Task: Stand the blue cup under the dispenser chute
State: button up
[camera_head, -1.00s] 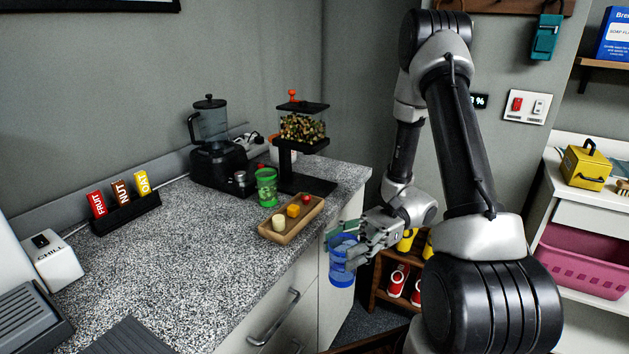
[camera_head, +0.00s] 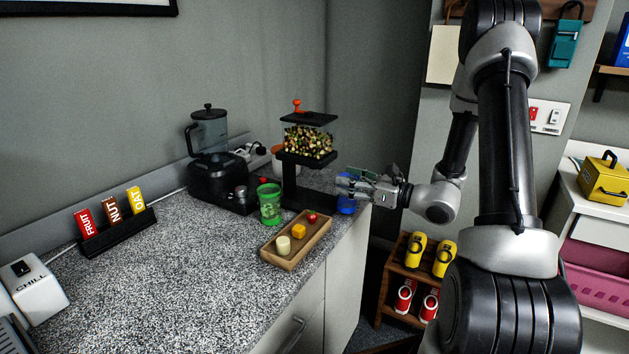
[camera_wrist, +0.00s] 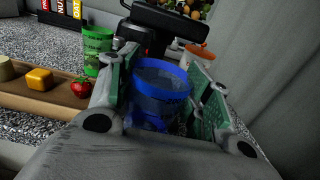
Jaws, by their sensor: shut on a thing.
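The blue cup (camera_head: 346,205) is translucent and held in my gripper (camera_head: 350,190) at the counter's right end, partly hidden by the fingers. In the wrist view the cup (camera_wrist: 160,82) stands between the two green-padded fingers of my gripper (camera_wrist: 165,98), its open rim facing up. The dispenser (camera_head: 308,140), with a clear hopper of mixed pieces and an orange knob, stands just left of the cup. Its dark base (camera_head: 306,195) lies on the counter. The chute itself is hard to make out. I cannot tell whether the cup touches the counter.
A green cup (camera_head: 269,203) stands left of the dispenser. A wooden tray (camera_head: 283,262) with several small foods lies in front. A black blender (camera_head: 214,165) stands behind. An orange-rimmed container (camera_wrist: 199,52) is behind the dispenser. The counter's left middle is clear.

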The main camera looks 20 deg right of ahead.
jog(key=x, duration=1.1)
jog(key=shift+s, duration=0.1)
jog(key=shift+f, duration=0.35)
jog(key=o, duration=1)
jog(key=shift+f, duration=0.1)
